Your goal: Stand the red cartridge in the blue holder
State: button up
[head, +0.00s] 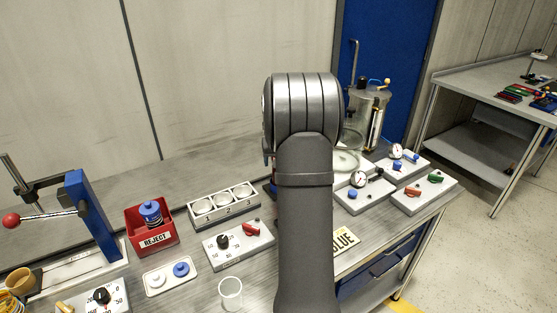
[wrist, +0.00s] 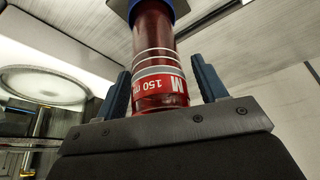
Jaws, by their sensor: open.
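In the wrist view the red cartridge (wrist: 155,45) stands between the two blue fingers of my gripper (wrist: 160,67). It is a clear red cylinder with pale rings and a red label reading "150" upside down in the picture. The fingers are open, with a gap showing on both sides of the cartridge. The far end of the cartridge meets a blue part (wrist: 178,8) at the top edge; I cannot tell whether this is the blue holder or a cap. In the head view my arm hides the gripper and the cartridge.
A red REJECT bin (head: 150,232), a white three-ring rack (head: 223,205) and a grey dial box (head: 238,245) stand to the left. Switch boxes (head: 425,195) and a glass-and-metal apparatus (head: 370,110) stand at the right.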

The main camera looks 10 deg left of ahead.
jog(key=v, duration=1.2)
jog(key=shift+r, duration=0.2)
jog(key=shift+f, duration=0.1)
jog(key=x, duration=1.2)
notch_tip(320, 180, up, 2)
jog(key=shift+r, duration=0.7)
